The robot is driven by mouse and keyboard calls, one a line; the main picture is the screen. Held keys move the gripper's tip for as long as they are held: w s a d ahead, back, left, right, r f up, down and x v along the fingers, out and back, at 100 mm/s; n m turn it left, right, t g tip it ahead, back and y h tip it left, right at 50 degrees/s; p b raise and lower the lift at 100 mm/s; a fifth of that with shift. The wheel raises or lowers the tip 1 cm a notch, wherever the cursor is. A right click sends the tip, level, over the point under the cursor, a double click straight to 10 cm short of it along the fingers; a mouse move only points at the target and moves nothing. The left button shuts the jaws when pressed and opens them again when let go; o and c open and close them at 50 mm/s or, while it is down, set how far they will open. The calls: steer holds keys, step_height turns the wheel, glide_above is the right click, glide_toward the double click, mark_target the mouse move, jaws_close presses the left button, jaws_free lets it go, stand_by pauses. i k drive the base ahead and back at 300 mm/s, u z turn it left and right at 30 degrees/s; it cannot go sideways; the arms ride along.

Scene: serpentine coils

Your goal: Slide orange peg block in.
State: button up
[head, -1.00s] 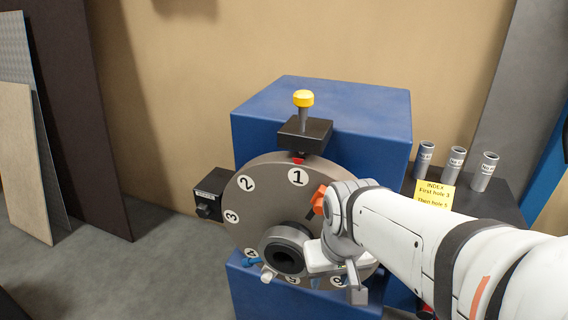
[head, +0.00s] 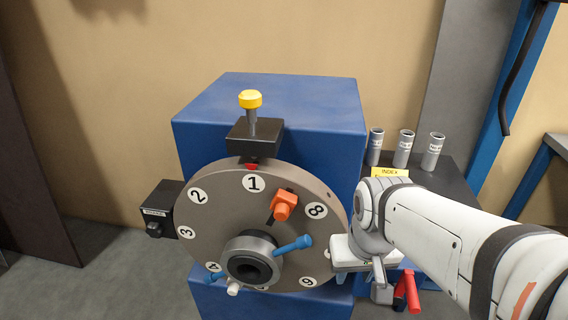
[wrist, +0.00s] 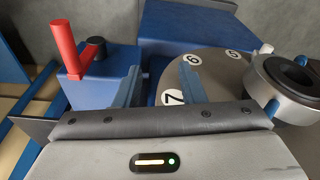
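The orange peg block (head: 283,205) sits at a dark radial slot on the face of the round grey numbered disc (head: 215,222), between the 1 and 8 labels. My gripper (head: 340,262) is at the disc's lower right edge, below and right of the orange block and apart from it. In the wrist view my gripper (wrist: 160,85) has its two blue fingers spread, with nothing seen held between them. The disc's 7 label shows close to the right finger. The orange block is not seen in the wrist view. The fingertips are largely hidden in the head view.
A blue peg (head: 293,244) sticks out beside the disc's dark hub (head: 250,265). A yellow-knobbed plunger (head: 250,100) stands above the disc. A red handle (head: 408,290) shows at right, also in the wrist view (wrist: 68,50). Several grey cylinders stand behind my arm.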

mark_target(283, 204)
steer(key=z, duration=0.2)
steer(key=k, duration=1.75)
steer(key=u, duration=0.3)
steer(key=i, duration=1)
steer(key=u, duration=0.1)
